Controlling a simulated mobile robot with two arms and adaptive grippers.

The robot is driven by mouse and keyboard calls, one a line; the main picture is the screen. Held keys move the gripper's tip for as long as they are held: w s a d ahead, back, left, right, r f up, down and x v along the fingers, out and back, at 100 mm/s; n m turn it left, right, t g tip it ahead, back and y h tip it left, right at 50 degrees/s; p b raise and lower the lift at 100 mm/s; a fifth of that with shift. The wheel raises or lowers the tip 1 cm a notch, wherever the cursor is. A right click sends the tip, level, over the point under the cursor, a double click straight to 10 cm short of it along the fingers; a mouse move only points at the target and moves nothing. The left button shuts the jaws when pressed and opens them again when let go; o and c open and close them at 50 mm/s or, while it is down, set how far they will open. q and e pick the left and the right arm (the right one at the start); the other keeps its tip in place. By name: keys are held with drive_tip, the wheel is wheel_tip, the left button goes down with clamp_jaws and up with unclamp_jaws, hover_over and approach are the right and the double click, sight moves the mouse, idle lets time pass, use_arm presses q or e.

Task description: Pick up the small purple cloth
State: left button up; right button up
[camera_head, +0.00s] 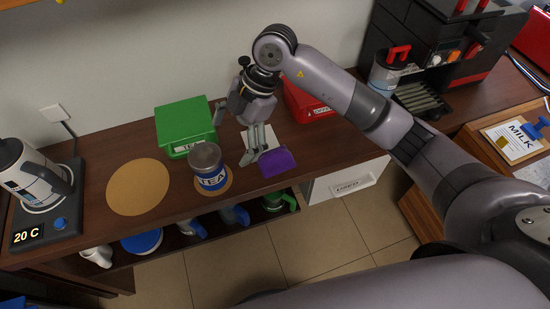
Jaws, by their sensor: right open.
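The small purple cloth (276,162) lies on the brown counter (101,172) near its front edge, in the middle of the head view. My right gripper (239,141) hangs over the counter just left of and behind the cloth. Its fingers are spread apart. The finger on the right is close to the cloth's left edge; I cannot tell whether it touches. Nothing shows between the fingers. My left gripper is not in view.
A tea tin (208,168) stands on a cork mat close to the gripper's left. A green box (184,126) stands behind it. A red box (303,102) is partly hidden by my right arm. A kettle (33,172) stands far left, a coffee machine (446,43) at the right.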

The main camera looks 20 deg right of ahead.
sight(274, 154)
drive_tip(key=w+d+m+h, duration=0.3)
drive_tip(key=d+h, duration=0.2)
drive_tip(key=d, duration=0.6)
drive_tip(key=f, duration=0.3)
drive_tip(key=f+p, duration=0.1)
drive_tip(key=f, duration=0.7)
drive_tip(key=shift+a, duration=0.25)
drive_tip(key=shift+w+a+f+p, duration=0.1)
drive_tip(key=shift+f+p, duration=0.3)
drive_tip(key=shift+f, duration=1)
drive_tip(key=shift+a+f+p, duration=0.1)
drive_tip(key=shift+f+p, duration=0.25)
drive_tip(key=shift+f, duration=1)
drive_tip(key=c, duration=1.2)
